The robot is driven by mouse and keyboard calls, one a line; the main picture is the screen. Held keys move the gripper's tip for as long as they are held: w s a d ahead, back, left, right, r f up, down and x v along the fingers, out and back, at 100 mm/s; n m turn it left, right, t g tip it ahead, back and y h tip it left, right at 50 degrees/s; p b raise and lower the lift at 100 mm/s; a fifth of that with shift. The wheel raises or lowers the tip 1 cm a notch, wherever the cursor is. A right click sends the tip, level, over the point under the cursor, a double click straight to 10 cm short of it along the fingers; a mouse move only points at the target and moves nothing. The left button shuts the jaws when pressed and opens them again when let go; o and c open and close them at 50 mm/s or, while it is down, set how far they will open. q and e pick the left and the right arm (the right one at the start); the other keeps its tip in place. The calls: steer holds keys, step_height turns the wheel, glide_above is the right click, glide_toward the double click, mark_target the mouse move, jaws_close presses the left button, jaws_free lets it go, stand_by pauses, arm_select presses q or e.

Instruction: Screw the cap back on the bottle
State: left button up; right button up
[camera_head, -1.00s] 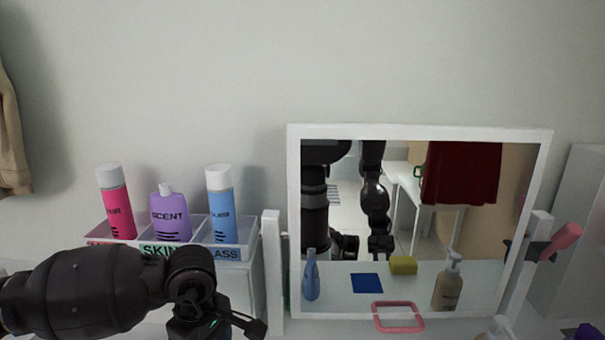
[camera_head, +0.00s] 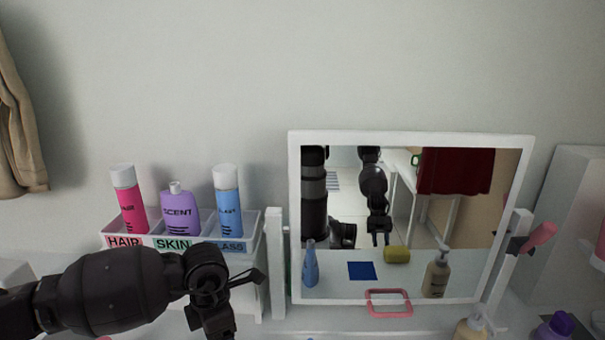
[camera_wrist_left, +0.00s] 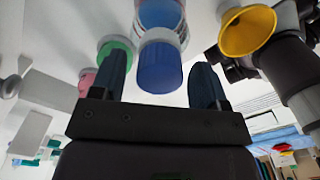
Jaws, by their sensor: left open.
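In the left wrist view a ridged blue cap (camera_wrist_left: 160,66) sits between the two fingers of my left gripper (camera_wrist_left: 164,84). The fingers are apart, with a gap on each side of the cap. A clear and blue bottle (camera_wrist_left: 160,13) lies directly beyond the cap; I cannot tell whether the cap is seated on it. In the head view my left gripper (camera_head: 215,325) points down at the bottom edge, and its fingertips are cut off. My right gripper is not directly in view.
A white box (camera_head: 255,245) holds pink, purple and blue bottles. A framed mirror (camera_head: 293,215) stands right of it, with a pink ring (camera_head: 388,303) at its lower edge. A pump bottle (camera_head: 470,328) and purple bottle (camera_head: 555,327) stand lower right. A yellow cone (camera_wrist_left: 247,32) shows in the wrist view.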

arm_select(q)
steer(key=n+p, duration=0.1)
steer(key=n, duration=0.2)
steer(key=shift+r+p, duration=0.1)
steer(key=shift+p, duration=0.2)
steer(key=shift+n+p, duration=0.35)
steer(key=shift+n, duration=0.85)
arm_select(e)
steer(key=shift+t, duration=0.3)
steer(key=r, duration=0.1)
steer(key=w+r, duration=0.1)
steer(key=r, duration=0.1)
steer(key=w+r, duration=0.1)
steer(key=shift+a+r, duration=0.25)
steer(key=shift+s+f, duration=0.15)
steer(key=shift+f, duration=0.05)
